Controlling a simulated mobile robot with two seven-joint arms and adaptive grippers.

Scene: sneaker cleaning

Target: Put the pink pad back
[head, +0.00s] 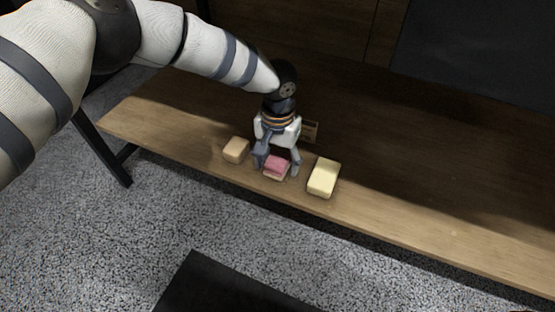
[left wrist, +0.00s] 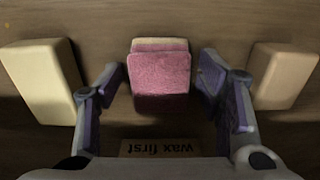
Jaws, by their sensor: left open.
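The pink pad (head: 276,163) lies on the wooden bench near its front edge, with a pale tan layer showing at one side. It also shows in the left wrist view (left wrist: 160,75), centred between my fingers. My left gripper (head: 277,169) points down over it, open, with one finger on each side. In the left wrist view (left wrist: 161,85) a gap shows between the pad and each finger. My right gripper is in neither view.
A tan block (head: 235,149) sits left of the pad and a cream-yellow block (head: 323,178) sits right of it. A small sign (head: 310,131) stands behind; it reads "wax first" upside down in the left wrist view (left wrist: 160,148). The bench (head: 430,215) is clear farther right.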

